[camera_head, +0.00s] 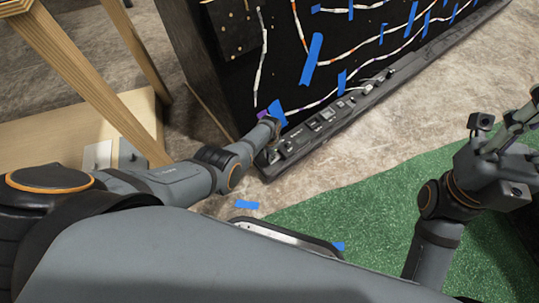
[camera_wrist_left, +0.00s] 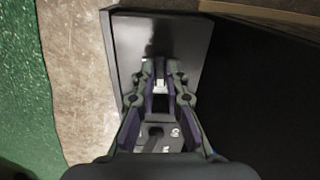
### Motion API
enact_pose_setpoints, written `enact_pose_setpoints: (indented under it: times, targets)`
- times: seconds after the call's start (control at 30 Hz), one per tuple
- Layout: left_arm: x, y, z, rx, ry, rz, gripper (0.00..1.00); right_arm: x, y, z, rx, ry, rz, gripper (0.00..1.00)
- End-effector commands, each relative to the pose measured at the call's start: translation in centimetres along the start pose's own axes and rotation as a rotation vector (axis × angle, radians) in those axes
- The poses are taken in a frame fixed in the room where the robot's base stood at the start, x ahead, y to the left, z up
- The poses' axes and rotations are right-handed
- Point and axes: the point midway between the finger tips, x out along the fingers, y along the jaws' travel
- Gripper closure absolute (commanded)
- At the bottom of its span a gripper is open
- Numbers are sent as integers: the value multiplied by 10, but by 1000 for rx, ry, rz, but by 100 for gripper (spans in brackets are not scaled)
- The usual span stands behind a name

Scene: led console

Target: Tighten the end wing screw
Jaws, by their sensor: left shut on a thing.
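My left gripper (camera_head: 272,124) reaches the near end of a long black console (camera_head: 350,101) at the foot of a dark panel; its fingers are mostly hidden in the head view. In the left wrist view, the fingers of my left gripper (camera_wrist_left: 160,72) converge on the console's dark end face (camera_wrist_left: 190,30) and are shut on a small part. A small pale piece (camera_wrist_left: 160,86) shows between them; the end wing screw's shape is not clear. My right gripper (camera_head: 515,128) is held at the right edge, over the green mat, away from the console; its opening is unclear.
The dark panel (camera_head: 285,60) carries LED strips and blue tape. A wooden frame (camera_head: 75,60) stands at the left. A green mat (camera_head: 375,215) covers the floor at the lower right. Bare floor (camera_head: 420,100) lies in front of the console.

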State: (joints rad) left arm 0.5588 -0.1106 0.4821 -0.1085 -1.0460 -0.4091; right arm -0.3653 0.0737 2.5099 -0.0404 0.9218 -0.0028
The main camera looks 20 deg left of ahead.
Motion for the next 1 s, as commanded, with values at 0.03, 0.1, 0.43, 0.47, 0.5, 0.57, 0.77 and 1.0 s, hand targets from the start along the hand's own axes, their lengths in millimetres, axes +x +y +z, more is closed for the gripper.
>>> enact_pose_setpoints:
  times: [0.03,0.1,0.43,0.47,0.5,0.57,0.77,1.0]
  targets:
    - [-2,0,0,41,-3,1,100,2,0,0,1,0,0,60]
    - [-2,0,0,108,-2,1,100,2,0,0,1,0,-1,60]
    - [-2,0,0,421,-2,2,100,5,0,0,3,0,-1,60]
    - [-2,0,0,449,-2,2,100,5,0,0,3,0,-1,60]
    - [-2,0,0,487,-2,2,100,5,0,0,3,0,-1,60]
    - [-2,0,-1,544,-1,1,100,5,0,-1,4,0,-1,60]
    - [-2,0,-1,734,0,1,100,6,1,-1,4,0,-2,60]
    - [-2,0,-1,962,0,2,100,7,1,-1,5,0,-2,60]
